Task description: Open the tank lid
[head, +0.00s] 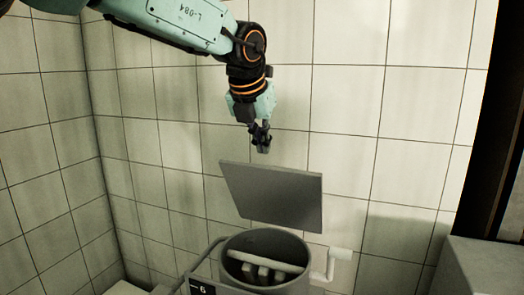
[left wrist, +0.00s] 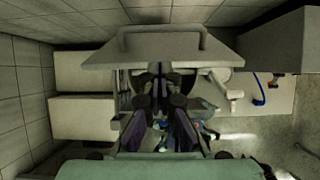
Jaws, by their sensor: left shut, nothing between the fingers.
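The tank (head: 231,243) is a round grey vessel at the bottom middle of the head view. Its mouth is uncovered, and pale bar-like shapes show inside. The tank lid (head: 290,212) is a flat grey panel tilted up steeply behind the mouth. In the left wrist view the lid (left wrist: 110,52) lies across the top, with a bar handle (left wrist: 160,29) on it. My left gripper (head: 261,147) points down, shut and empty, above the lid's upper edge and apart from it in the head view. Its fingers (left wrist: 158,72) show in the left wrist view. My right gripper is not in view.
A pale elbow pipe (head: 333,262) stands right of the tank. A grey block (head: 485,265) fills the lower right corner. Tiled walls (head: 400,150) close off the back and left. A dark plate marked 6 (head: 203,289) is at the tank's front.

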